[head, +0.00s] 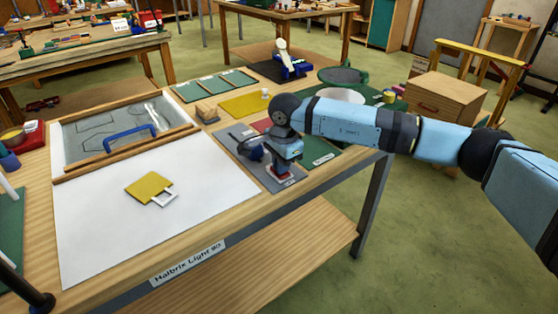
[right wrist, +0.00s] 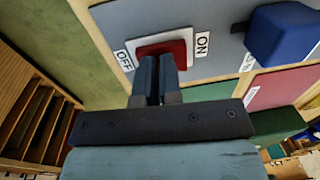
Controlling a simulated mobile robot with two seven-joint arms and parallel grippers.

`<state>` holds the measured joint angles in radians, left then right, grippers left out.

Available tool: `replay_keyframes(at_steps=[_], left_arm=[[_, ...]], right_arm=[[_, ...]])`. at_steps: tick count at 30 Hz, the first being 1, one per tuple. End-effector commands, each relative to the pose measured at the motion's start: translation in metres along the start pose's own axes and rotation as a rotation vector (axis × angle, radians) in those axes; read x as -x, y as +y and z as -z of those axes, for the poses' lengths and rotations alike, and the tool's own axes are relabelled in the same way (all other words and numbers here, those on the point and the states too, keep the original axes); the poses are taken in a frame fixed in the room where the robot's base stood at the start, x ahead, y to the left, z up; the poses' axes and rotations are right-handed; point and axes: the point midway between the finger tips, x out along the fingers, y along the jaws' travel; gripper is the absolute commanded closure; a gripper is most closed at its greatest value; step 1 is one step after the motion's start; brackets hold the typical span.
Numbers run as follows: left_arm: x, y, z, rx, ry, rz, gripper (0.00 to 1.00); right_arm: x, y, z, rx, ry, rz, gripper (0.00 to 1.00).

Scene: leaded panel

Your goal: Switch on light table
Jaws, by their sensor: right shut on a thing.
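The light table's white panel (head: 100,235) lies on the wooden bench at the left, with a yellow piece (head: 148,187) and a small white-framed piece (head: 165,199) on it. I cannot tell whether it is lit. My right gripper (head: 283,168) points down over the grey switch plate (head: 265,182) to the panel's right. In the right wrist view, the right gripper's fingers (right wrist: 158,75) are together on the red switch (right wrist: 172,48), between the OFF label (right wrist: 124,60) and the ON label (right wrist: 202,44). The fingers hide part of the switch. My left gripper is out of view.
A blue knob (right wrist: 280,35) stands on the same plate beside the switch. A blue-handled tool (head: 130,137) lies behind the white panel. A yellow sheet (head: 244,104) and a green mat (head: 322,152) lie near my right gripper. Open floor lies right of the bench.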

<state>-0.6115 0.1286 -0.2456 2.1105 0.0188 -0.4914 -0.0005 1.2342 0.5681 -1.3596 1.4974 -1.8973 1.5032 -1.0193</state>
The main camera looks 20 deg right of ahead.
Motion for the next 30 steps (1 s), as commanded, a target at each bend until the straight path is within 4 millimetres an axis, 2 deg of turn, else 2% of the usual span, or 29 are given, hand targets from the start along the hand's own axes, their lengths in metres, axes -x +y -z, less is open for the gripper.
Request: replay_keyframes(at_steps=[1,11,14,18,20,24,30], left_arm=[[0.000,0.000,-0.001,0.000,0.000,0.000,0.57],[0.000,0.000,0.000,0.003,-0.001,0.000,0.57],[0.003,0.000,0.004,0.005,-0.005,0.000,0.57],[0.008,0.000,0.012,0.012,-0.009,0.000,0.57],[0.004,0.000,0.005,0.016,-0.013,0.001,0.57],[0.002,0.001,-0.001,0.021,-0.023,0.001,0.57],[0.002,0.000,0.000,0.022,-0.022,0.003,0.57]], right_arm=[[-0.005,0.004,-0.001,0.002,0.001,-0.011,1.00],[-0.003,0.003,0.000,0.001,0.002,-0.011,1.00],[0.013,0.001,-0.001,0.000,0.003,-0.008,1.00],[0.046,-0.004,-0.004,-0.002,0.003,-0.001,1.00],[0.056,-0.004,-0.003,-0.002,0.003,-0.001,1.00],[0.090,-0.004,-0.003,-0.001,0.002,0.002,1.00],[0.125,-0.004,-0.003,-0.002,0.003,0.001,1.00]])
